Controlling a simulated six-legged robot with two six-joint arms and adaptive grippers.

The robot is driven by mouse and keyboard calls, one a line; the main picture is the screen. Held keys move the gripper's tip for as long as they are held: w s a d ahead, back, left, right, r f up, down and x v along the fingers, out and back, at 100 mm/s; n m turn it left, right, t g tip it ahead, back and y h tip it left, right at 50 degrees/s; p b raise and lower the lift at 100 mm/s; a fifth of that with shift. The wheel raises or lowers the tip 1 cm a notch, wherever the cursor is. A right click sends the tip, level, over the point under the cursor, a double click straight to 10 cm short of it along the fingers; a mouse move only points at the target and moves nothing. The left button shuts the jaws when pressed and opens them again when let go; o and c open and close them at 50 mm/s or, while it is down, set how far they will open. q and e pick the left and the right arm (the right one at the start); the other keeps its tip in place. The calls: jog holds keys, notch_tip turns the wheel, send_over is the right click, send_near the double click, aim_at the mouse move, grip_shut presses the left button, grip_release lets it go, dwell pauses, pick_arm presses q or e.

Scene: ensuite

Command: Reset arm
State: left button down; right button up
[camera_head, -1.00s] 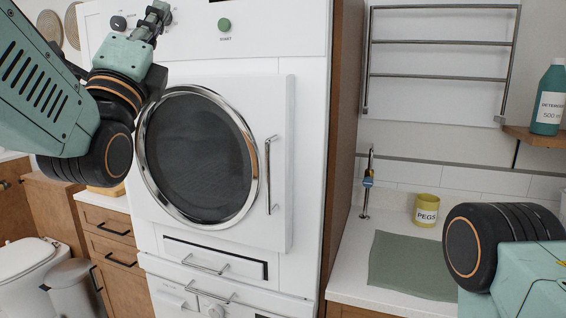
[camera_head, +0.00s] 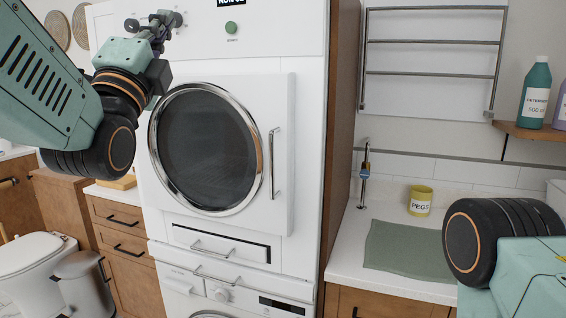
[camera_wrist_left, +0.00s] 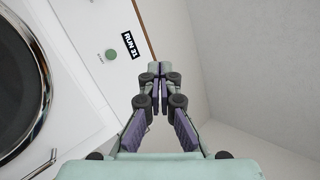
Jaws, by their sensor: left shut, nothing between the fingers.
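My left gripper (camera_head: 164,20) is raised in front of the upper left of the white dryer (camera_head: 284,95). It is shut and empty. In the left wrist view its fingers (camera_wrist_left: 157,75) meet at the tips, with wall and ceiling beyond them. The green start button (camera_head: 232,27) is on the dryer's top panel, to the right of the gripper; it also shows in the left wrist view (camera_wrist_left: 111,55), apart from the fingers. My right arm shows at the lower right in the head view; its gripper is out of view.
The dryer's round door (camera_head: 208,148) is closed, with a vertical handle (camera_head: 274,163). At right, a counter holds a green mat (camera_head: 415,250) and a yellow pegs pot (camera_head: 420,201). A shelf (camera_head: 540,131) holds a detergent bottle (camera_head: 535,95). A toilet (camera_head: 30,262) and bin (camera_head: 84,280) stand at left.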

pick_arm(q)
jog(key=a+f+n+g+y+b, duration=0.15)
jog(key=f+n+g, duration=0.65)
jog(key=f, duration=1.4)
jog(key=a+f+n+g+y+b, duration=0.15)
jog(key=f+n+g, duration=0.55)
jog(key=f, duration=1.5)
jog(key=s+a+f+n+g+b, duration=0.1)
jog(key=s+f+n+g, duration=0.2)
jog(key=s+f, duration=0.65)
jog(key=s+a+f+n+g+b, duration=0.1)
jog(key=s+f+n+g, duration=0.15)
jog(key=s+f, duration=0.7)
jog(key=s+f+n+g+b, duration=0.1)
jog(key=s+f+g, duration=0.4)
jog(key=s+f, duration=1.1)
jog(key=shift+s+f+b, duration=0.2)
jog(key=shift+s+b, duration=0.5)
pick_arm(e)
notch_tip(320, 180, down, 7)
jog(key=shift+w+f, duration=0.2)
jog(key=shift+w, duration=0.15)
pick_arm(q)
jog(key=shift+s, duration=0.1)
pick_arm(e)
jog(key=shift+s, duration=0.1)
